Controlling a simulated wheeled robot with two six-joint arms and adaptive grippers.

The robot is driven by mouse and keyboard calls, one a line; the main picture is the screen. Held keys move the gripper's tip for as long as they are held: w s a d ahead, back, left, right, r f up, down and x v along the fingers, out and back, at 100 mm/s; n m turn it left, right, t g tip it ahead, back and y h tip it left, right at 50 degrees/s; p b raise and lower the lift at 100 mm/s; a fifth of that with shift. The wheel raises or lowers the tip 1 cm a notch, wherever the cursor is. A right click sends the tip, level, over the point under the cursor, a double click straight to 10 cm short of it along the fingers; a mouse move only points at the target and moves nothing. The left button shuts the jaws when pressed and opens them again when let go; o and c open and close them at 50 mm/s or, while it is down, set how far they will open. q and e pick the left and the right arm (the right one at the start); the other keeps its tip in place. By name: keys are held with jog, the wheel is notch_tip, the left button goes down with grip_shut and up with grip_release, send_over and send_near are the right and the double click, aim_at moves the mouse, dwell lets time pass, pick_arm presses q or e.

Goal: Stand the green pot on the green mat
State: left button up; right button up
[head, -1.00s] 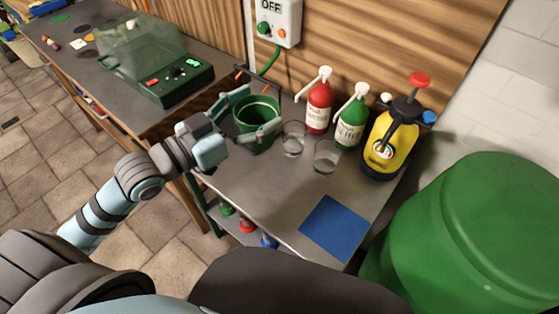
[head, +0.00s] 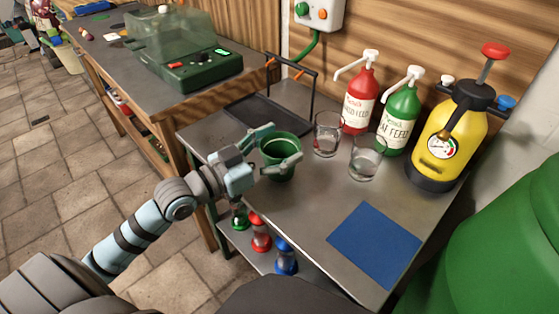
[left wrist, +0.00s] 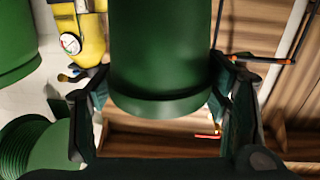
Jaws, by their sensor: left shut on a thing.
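The green pot (head: 279,155) is upright between the fingers of my left gripper (head: 278,153), over the near part of the grey workbench, in front of the black tray. I cannot tell whether its base clears the bench top. In the left wrist view the pot (left wrist: 160,60) fills the middle, with a finger on each side. A small dark green patch (head: 98,17) lies on the far bench at the upper left; it is too small to be sure that it is the green mat. My right gripper is not in view.
A blue mat (head: 374,245) lies on the bench front. Two glasses (head: 327,134), red (head: 360,98) and green (head: 403,120) pump bottles and a yellow sprayer (head: 447,140) stand at the back. A black tray (head: 250,115) with a tall handle is behind the pot. A green barrel (head: 510,250) stands right.

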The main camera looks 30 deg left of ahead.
pick_arm(q)
jog(key=shift+f, duration=0.6)
jog(key=shift+r, duration=0.15)
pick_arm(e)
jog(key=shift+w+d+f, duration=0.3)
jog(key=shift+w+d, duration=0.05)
pick_arm(q)
jog(key=o, duration=1.2)
jog(key=shift+c, duration=0.2)
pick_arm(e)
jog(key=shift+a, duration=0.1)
